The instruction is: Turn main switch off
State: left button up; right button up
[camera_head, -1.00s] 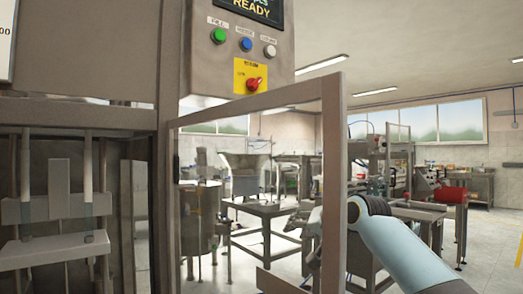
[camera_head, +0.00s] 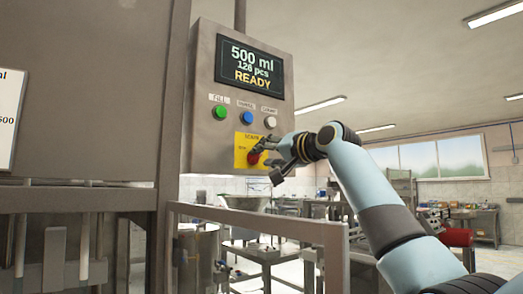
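The main switch is a red rotary knob (camera_head: 254,158) on a yellow plate (camera_head: 241,152), low on the grey control box. My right gripper (camera_head: 265,161) is right at the knob, coming from the right. Its dark fingers are spread, one above and one lower right of the knob. They partly cover the plate and knob, so the knob's exact setting is hard to read. I cannot tell whether a finger touches the knob. My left gripper is not in view.
The control box has a display (camera_head: 250,67) reading "500 ml, READY" and green (camera_head: 221,112), blue (camera_head: 246,118) and white (camera_head: 270,123) buttons above the switch. A metal frame (camera_head: 300,232) stands below the box. The large machine housing fills the left side.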

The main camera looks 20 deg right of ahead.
jog(key=shift+x, duration=1)
jog(key=shift+c, duration=0.3)
grip_shut()
